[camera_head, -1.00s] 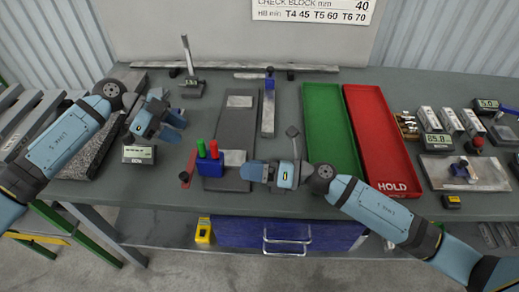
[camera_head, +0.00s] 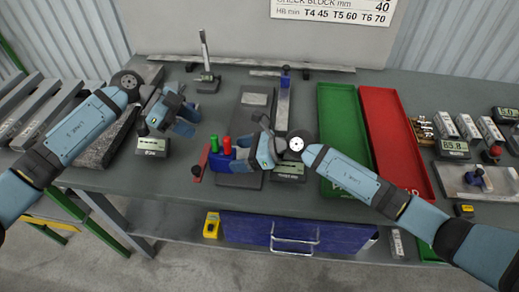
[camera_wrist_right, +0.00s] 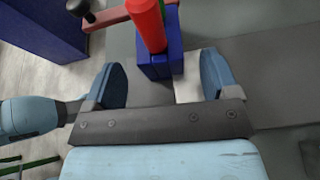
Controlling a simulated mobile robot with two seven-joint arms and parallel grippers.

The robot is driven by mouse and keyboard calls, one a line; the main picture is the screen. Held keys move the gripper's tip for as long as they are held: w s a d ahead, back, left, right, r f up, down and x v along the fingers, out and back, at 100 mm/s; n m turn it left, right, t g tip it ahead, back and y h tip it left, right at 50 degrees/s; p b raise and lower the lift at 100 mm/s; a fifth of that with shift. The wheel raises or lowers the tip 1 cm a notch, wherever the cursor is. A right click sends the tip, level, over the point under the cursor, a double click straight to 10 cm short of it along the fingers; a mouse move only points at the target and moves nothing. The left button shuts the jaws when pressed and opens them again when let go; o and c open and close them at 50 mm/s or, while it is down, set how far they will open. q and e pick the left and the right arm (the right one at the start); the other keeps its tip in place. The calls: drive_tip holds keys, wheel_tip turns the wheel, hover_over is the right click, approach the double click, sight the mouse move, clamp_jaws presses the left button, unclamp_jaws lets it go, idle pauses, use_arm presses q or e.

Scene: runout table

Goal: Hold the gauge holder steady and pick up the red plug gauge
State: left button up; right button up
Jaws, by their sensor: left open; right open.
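The blue gauge holder (camera_head: 222,164) stands on the bench near its front edge. The green plug gauge (camera_head: 214,143) and the red plug gauge (camera_head: 227,145) stand upright in it side by side. My right gripper (camera_head: 244,156) is open just right of the holder. My left gripper (camera_head: 190,122) is open and empty, behind and left of the holder, above the bench.
A red-handled tool (camera_head: 201,162) lies just left of the holder. A dark plate (camera_head: 252,118) extends behind it. A digital readout (camera_head: 153,146) sits below my left gripper.

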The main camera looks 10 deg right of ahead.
sight(234, 155)
drive_tip(key=x, duration=0.5)
